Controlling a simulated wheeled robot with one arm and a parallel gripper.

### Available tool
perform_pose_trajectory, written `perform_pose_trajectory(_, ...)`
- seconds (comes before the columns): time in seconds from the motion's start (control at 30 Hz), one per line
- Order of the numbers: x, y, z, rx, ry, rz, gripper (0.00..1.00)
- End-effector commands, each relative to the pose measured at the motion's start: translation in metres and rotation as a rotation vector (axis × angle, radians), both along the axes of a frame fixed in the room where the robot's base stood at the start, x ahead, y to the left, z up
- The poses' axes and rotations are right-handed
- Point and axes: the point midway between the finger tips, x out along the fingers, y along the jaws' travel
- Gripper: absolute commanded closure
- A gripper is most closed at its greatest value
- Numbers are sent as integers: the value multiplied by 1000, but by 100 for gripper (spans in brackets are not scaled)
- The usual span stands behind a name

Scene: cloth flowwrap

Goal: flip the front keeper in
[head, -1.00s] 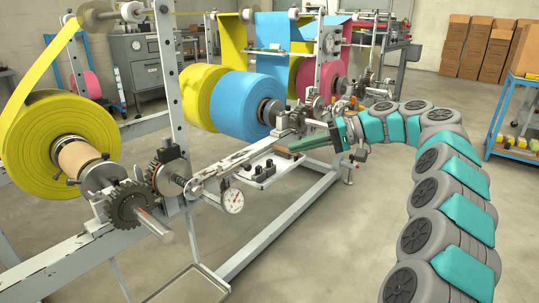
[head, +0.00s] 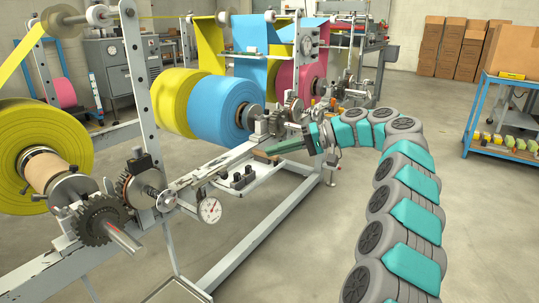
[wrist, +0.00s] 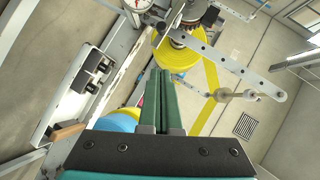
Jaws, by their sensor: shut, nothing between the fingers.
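The unwind frame carries a yellow roll (head: 45,150) at the front, with its shaft end and dark gear (head: 100,220). I cannot single out the front keeper among these small parts. A blue roll (head: 218,108) and its bearing hardware (head: 272,124) are farther back. My gripper (head: 272,151), with green fingers, is shut and empty, pointing left beside the rail near the blue roll. In the wrist view, its fingers (wrist: 160,73) lie together, touching nothing visible.
A dial gauge (head: 209,210) hangs from the rail. A blue cart (head: 505,135) stands at right. The floor between is open.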

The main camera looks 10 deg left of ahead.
Motion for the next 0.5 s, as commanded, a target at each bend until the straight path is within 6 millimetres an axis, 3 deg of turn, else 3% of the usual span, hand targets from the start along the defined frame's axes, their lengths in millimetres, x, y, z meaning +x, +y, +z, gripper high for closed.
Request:
perform_pose_trajectory(0.37,-11,72,-24,1,2,3,100)
perform_pose_trajectory(0.5,-20,79,-30,4,6,2,100)
